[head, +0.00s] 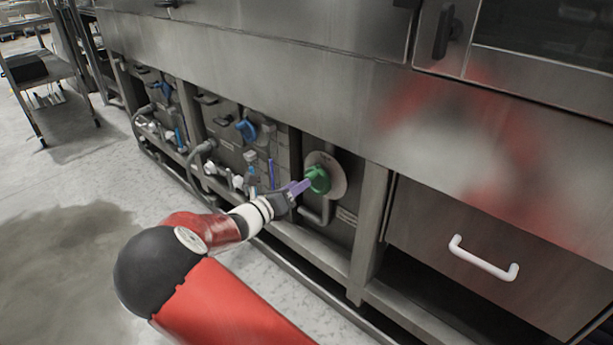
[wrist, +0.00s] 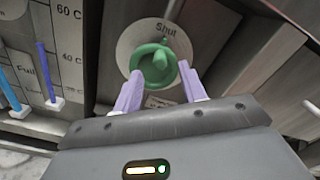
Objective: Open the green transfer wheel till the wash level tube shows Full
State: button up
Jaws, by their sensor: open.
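The green transfer wheel (head: 318,179) sits on a round pale plate on the machine's lower front. In the wrist view the wheel (wrist: 152,66) is close, with the word "Shut" on the plate above it. My gripper (wrist: 160,76) is open, its two purple fingers on either side of the wheel's lower part. I cannot tell whether they touch it. In the head view my gripper (head: 299,187) reaches the wheel from the left. A light blue tube (wrist: 9,92) stands at the wrist view's left edge, beside a "Full" label; its level against that mark is unclear.
A darker blue tube (wrist: 46,72) stands by a scale marked 60 C and 40. Blue wheels (head: 246,130) and pipes line the machine to the left. A drawer with a white handle (head: 483,261) is at the right. A metal post (head: 368,230) stands right of the wheel.

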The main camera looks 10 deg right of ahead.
aim_at(315, 182)
jog(key=x, duration=0.5)
grip_shut()
